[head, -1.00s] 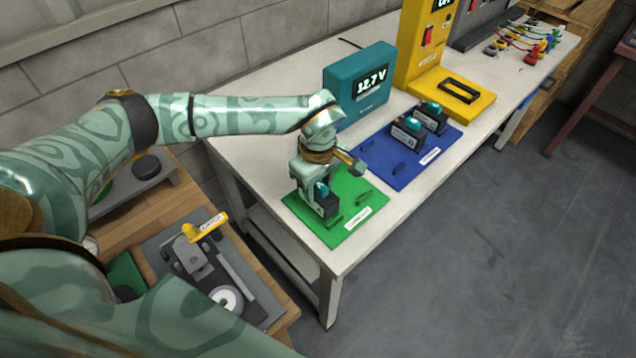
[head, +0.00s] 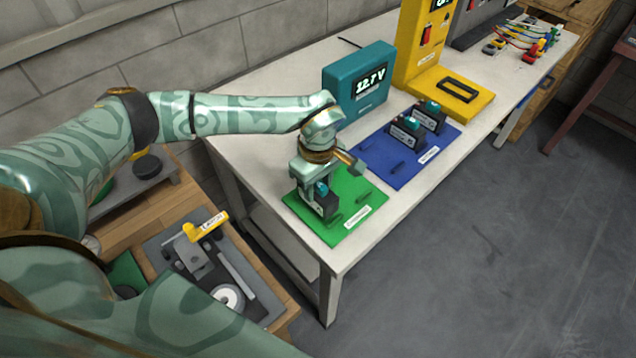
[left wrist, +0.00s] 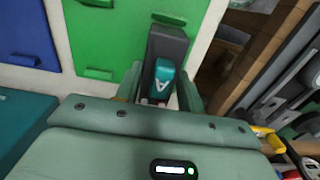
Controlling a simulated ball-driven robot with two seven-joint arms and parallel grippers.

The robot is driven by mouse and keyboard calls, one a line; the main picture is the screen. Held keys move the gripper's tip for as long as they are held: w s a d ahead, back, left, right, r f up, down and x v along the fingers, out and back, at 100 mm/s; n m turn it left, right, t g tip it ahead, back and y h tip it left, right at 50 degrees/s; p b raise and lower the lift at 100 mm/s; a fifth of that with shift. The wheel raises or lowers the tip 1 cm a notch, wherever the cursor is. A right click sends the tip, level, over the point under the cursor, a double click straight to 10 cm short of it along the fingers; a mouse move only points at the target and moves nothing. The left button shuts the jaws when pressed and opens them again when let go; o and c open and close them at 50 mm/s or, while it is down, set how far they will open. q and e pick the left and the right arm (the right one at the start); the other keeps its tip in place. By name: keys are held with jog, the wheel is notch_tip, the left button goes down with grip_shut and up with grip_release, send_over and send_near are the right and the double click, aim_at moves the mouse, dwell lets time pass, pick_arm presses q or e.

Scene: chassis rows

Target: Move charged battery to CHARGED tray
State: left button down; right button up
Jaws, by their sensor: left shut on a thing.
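A dark battery with a teal top (head: 326,203) stands on the green tray (head: 347,222) at the near end of the white table. My left gripper (head: 314,190) is shut on this battery from above. The left wrist view shows the battery (left wrist: 167,50) between my fingers (left wrist: 163,88), over the edge strip of the green tray (left wrist: 110,35). The label on the green tray is too small to read. My right gripper is not in view.
A blue tray (head: 400,172) with two batteries (head: 405,132) lies beside the green one. Behind stand a teal meter (head: 362,98) reading 12.7 V and a yellow device (head: 455,103). A low bench with parts (head: 215,275) is at the lower left.

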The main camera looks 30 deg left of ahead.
pick_arm(q)
jog(key=shift+f, duration=0.1)
jog(key=shift+f, duration=0.35)
jog(key=shift+f+b, duration=0.35)
jog(key=shift+b, duration=0.05)
jog(key=shift+f, duration=0.15)
jog(key=c, duration=0.8)
grip_release()
notch_tip(320, 180, up, 16)
jog(key=p, duration=0.3)
jog(key=shift+r, duration=0.25)
